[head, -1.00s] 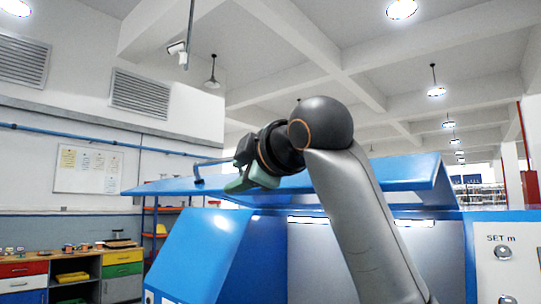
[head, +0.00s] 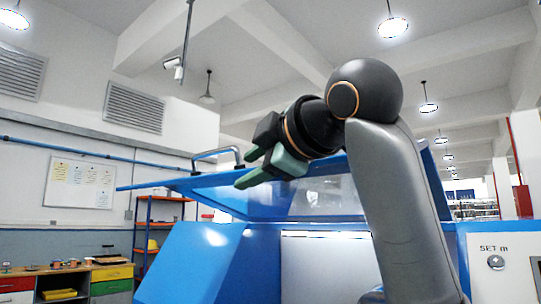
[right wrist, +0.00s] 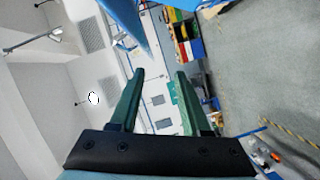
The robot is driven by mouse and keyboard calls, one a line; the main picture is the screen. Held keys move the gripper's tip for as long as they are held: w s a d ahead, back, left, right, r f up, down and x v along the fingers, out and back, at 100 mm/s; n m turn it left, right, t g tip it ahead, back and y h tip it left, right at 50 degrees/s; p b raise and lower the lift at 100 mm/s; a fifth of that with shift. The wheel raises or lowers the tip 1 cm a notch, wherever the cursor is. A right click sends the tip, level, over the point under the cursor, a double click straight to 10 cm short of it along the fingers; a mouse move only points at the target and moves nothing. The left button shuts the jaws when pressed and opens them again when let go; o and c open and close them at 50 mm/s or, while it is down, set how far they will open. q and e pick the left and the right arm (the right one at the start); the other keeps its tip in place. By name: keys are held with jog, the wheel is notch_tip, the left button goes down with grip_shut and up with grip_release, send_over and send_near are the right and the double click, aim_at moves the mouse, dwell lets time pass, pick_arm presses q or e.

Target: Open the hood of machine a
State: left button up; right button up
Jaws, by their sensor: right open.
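The blue hood (head: 205,186) of the machine is raised, its underside and a clear panel showing in the head view. Its bar handle (head: 218,153) stands on the upper face, left of my gripper. The blue machine body (head: 195,260) is below, with a lit opening between it and the hood. My right gripper (head: 245,168) is open and empty beside the hood and handle, apart from the handle. In the right wrist view, the gripper (right wrist: 160,74) has nothing between its fingers, and a blue part, likely the hood (right wrist: 125,20), shows at the top. My left gripper is out of view.
A control panel (head: 487,262) marked "SET m" stands at the right. A workbench with coloured drawers (head: 112,273) and an orange shelf (head: 160,212) stand at the left. Open air lies above and left of the hood.

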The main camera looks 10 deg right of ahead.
jog(key=v, duration=0.5)
jog(key=shift+d+r+b, duration=0.1)
jog(key=shift+r+b, duration=0.15)
jog(key=shift+b, duration=0.15)
dwell(0.3)
